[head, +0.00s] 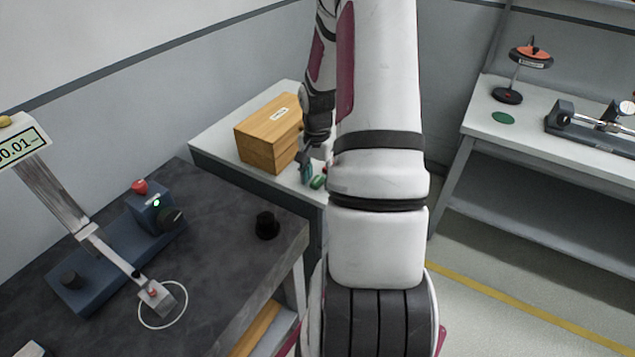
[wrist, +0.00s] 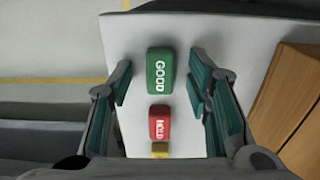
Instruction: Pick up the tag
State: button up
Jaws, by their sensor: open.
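A green tag marked GOOD (wrist: 160,73) lies on the white table top (wrist: 215,35). In the wrist view it sits between the two open fingers of my gripper (wrist: 160,82), with a gap on each side. I cannot tell how far the fingertips are above it. A red tag marked HOLD (wrist: 159,124) lies just below it in that view, and part of a yellow tag (wrist: 160,150) shows below that. In the head view the green tag (head: 318,182) shows near my gripper (head: 307,172), partly hidden by my arm.
A wooden box with drawers (head: 262,140) stands on the same table, left of my gripper, and it also shows in the wrist view (wrist: 290,105). A dark bench (head: 215,255) with a blue device is at the left. Another white table (head: 570,140) is at the right.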

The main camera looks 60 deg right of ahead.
aim_at(318, 180)
jog(key=c, duration=1)
jog(key=shift+c, duration=0.2)
jog(key=shift+r, duration=0.1)
jog(key=shift+r, duration=0.75)
notch_tip(318, 180, up, 2)
jog(key=shift+r, duration=0.1)
jog(key=s+a+r, duration=0.1)
jog(key=s+a, duration=0.7)
jog(key=s, duration=0.5)
jog(key=shift+s+a, duration=0.25)
jog(key=shift+s, duration=0.05)
